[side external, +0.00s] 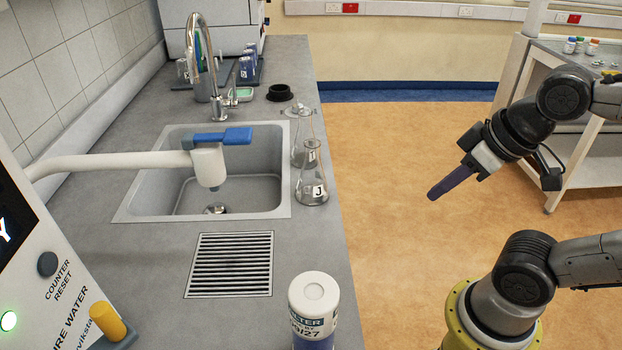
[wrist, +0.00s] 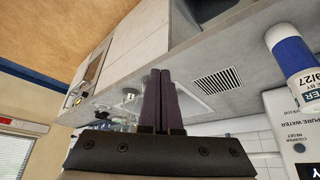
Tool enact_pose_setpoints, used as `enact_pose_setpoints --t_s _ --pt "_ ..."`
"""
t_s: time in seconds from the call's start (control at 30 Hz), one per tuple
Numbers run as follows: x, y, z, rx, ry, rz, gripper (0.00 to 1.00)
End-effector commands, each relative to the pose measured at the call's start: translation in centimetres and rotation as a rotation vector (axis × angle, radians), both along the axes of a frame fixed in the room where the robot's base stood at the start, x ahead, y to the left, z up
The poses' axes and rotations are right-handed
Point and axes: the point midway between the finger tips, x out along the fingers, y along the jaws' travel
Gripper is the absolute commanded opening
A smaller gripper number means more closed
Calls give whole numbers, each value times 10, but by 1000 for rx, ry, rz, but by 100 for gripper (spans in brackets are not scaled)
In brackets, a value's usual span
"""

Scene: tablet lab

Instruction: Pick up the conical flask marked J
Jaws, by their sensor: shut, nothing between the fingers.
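The conical flask marked J (side external: 312,188) is clear glass and stands upright on the grey worktop, at the right edge of the sink. A second clear conical flask (side external: 304,145) stands just behind it; its label is too small to read. My gripper (side external: 432,195) is over the open floor to the right of the bench, clear of both flasks. Its fingers are together with nothing between them. In the wrist view the purple fingers of my gripper (wrist: 161,72) lie side by side. A labelled flask shows there left of the fingers, but its letter is unclear.
The sink (side external: 160,205) has a curved tap (side external: 205,60) behind it. A pale dispensing arm with a blue lever (side external: 225,137) reaches over the sink. A black ring (side external: 280,92) lies behind the flasks.

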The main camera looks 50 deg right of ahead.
Motion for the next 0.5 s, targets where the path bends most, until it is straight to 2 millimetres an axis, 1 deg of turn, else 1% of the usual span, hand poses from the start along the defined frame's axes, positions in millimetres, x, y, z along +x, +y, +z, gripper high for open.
enact_pose_setpoints --t_s 0.43,0.47,0.5 --pt "0 0 0 0 0 0 0" --pt "0 0 0 0 0 0 4" --pt "0 0 0 0 0 0 11"
